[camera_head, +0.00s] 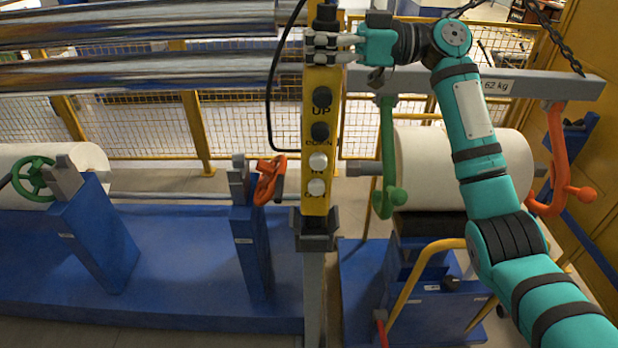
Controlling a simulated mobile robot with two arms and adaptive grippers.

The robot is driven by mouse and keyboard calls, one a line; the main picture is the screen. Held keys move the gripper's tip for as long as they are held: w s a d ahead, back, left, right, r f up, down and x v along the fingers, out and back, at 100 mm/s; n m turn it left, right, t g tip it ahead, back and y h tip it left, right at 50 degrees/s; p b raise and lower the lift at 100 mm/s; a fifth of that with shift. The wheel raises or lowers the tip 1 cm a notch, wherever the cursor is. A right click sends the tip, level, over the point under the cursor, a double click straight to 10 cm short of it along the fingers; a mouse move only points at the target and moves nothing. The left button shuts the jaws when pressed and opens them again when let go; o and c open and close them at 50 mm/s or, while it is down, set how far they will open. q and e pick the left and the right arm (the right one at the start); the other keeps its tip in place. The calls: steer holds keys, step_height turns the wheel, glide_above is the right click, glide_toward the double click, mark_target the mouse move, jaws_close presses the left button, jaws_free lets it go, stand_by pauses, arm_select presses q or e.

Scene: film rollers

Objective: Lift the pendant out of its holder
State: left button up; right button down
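The pendant (319,150) is a tall yellow control box with two black and two white buttons, labelled UP and DOWN at the upper ones. It stands upright. Its lower end sits at the grey holder (317,243) on top of a grey post. A black cable loops down on its left. My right gripper (322,48) comes in from the right at the pendant's top. Its silver fingers lie across the front of the pendant above the UP button. Any finger behind is hidden, so I cannot tell whether it grips. My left gripper is not in view.
A grey beam (500,84) marked 62 kg with green (388,150) and orange (556,150) hooks hangs right of the pendant, by a white roll (465,165). A blue roller stand (150,270) is at left. Shiny rollers (140,70) span the upper left.

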arm_select(q)
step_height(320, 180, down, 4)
steer(key=b, duration=0.4)
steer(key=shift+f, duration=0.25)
arm_select(e)
steer(key=s+a, duration=0.5)
steer(key=s, duration=0.4)
steer(key=shift+s+a, duration=0.15)
steer(key=shift+a, duration=0.2)
steer(key=shift+r, duration=0.1)
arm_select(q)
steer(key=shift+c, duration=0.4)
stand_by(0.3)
